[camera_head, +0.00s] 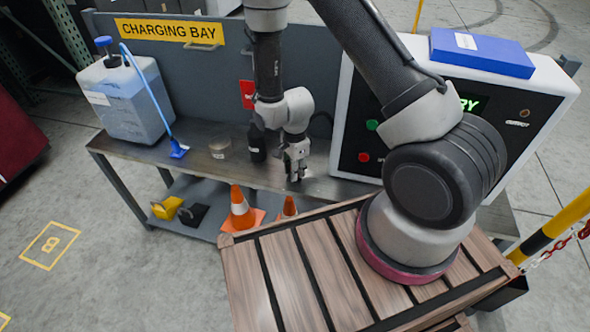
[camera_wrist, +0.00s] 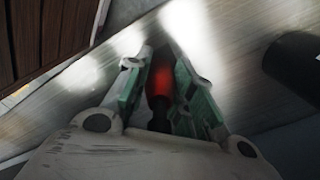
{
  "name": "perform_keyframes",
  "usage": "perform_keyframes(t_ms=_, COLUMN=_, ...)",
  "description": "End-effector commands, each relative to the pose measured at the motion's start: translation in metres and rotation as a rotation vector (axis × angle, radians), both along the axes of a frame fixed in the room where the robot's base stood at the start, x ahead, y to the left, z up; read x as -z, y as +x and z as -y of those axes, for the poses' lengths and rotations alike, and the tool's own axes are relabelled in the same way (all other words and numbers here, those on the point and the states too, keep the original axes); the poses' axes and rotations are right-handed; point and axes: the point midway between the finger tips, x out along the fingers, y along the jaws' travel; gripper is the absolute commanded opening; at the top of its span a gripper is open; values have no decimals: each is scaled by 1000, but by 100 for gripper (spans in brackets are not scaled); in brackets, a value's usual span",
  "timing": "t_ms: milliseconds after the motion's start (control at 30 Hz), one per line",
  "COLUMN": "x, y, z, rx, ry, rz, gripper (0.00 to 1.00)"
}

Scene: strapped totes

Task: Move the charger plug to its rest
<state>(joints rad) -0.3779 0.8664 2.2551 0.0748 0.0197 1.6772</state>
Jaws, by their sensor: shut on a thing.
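My gripper (camera_head: 295,172) is low over the metal bench, in front of the charger cabinet. In the wrist view my gripper (camera_wrist: 160,75) has its green-padded fingers on both sides of a red and black plug-like piece (camera_wrist: 160,78), taken as the charger plug. It is blurred, and the head view does not show it clearly behind the fingers. Bare bench top shows beyond it. I cannot pick out the plug's rest in either view.
A black bottle (camera_head: 257,143) and a small clear tub (camera_head: 220,148) stand left of my gripper. The charger cabinet (camera_head: 350,130) is right. A blue-liquid jug (camera_head: 122,100) is at the bench's left end. A slatted wooden top (camera_head: 290,275) lies in front, with orange cones (camera_head: 240,210) beyond.

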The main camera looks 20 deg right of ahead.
Motion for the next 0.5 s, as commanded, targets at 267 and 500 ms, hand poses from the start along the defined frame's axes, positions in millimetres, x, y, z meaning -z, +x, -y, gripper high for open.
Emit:
perform_keyframes(t_ms=267, x=-34, y=1, z=0, rx=0, ry=1, rz=4, gripper=0)
perform_keyframes(t_ms=500, x=-74, y=1, z=0, rx=-1, ry=0, rz=4, gripper=0)
